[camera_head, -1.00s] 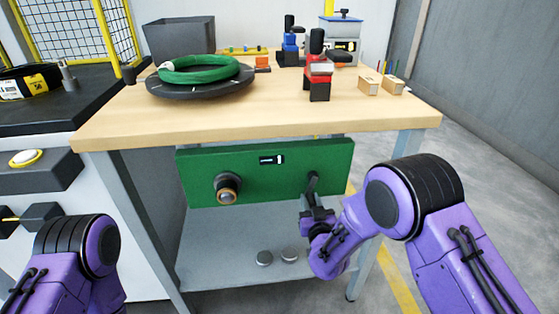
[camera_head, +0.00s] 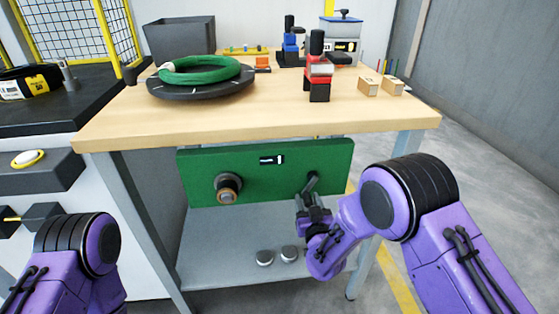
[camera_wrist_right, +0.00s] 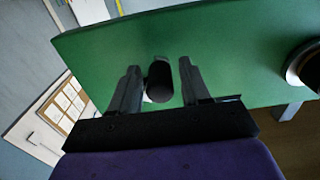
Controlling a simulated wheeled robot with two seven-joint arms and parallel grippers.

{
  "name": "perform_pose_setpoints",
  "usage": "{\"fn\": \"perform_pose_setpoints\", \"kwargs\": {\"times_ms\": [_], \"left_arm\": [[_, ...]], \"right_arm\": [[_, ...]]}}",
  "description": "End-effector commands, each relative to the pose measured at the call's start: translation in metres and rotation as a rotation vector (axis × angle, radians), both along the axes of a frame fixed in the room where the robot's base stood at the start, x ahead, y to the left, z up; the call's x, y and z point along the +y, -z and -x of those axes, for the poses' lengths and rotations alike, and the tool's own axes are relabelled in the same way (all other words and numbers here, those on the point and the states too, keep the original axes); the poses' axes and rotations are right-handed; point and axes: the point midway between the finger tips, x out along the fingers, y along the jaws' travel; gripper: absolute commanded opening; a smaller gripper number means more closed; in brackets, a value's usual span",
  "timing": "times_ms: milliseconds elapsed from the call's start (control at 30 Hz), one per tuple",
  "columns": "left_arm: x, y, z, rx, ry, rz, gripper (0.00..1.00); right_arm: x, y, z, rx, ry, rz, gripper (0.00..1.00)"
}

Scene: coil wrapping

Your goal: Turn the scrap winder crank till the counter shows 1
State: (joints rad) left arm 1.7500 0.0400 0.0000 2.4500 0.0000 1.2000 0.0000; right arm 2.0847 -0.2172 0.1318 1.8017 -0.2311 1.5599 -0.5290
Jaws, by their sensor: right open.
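The scrap winder is a green panel (camera_head: 260,190) under the front edge of the table. A small dark counter (camera_head: 271,160) sits near its top middle; its digits are too small to read. A spool (camera_head: 228,188) with a dark flange and copper-coloured end is on the panel's left. The dark crank (camera_head: 313,180) is on the right part. My right gripper (camera_head: 303,201) is at the crank's lower end. In the right wrist view, the gripper (camera_wrist_right: 160,85) is open, with the round black crank handle (camera_wrist_right: 160,82) between its fingers. My left gripper is out of view.
The wooden table (camera_head: 120,122) above carries a green coil (camera_head: 200,71) on a dark turntable (camera_head: 200,90), a red-and-black tool (camera_head: 319,70) and wooden blocks (camera_head: 368,85). A grey lower shelf (camera_head: 220,255) holds two round discs (camera_head: 277,256).

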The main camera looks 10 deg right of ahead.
Motion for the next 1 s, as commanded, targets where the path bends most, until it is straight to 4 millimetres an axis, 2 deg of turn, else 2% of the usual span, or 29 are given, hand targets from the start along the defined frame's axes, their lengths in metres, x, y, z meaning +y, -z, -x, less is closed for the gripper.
{"fn": "perform_pose_setpoints", "kwargs": {"times_ms": [200,700,1000], "left_arm": [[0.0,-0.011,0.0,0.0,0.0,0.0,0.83],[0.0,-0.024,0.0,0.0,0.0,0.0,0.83],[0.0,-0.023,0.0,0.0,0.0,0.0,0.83]], "right_arm": [[0.0,-0.002,0.027,0.003,-0.002,0.002,0.47],[-0.002,-0.001,0.083,0.002,-0.003,0.002,0.47],[-0.003,0.0,0.086,0.0,-0.001,0.0,0.47]]}}
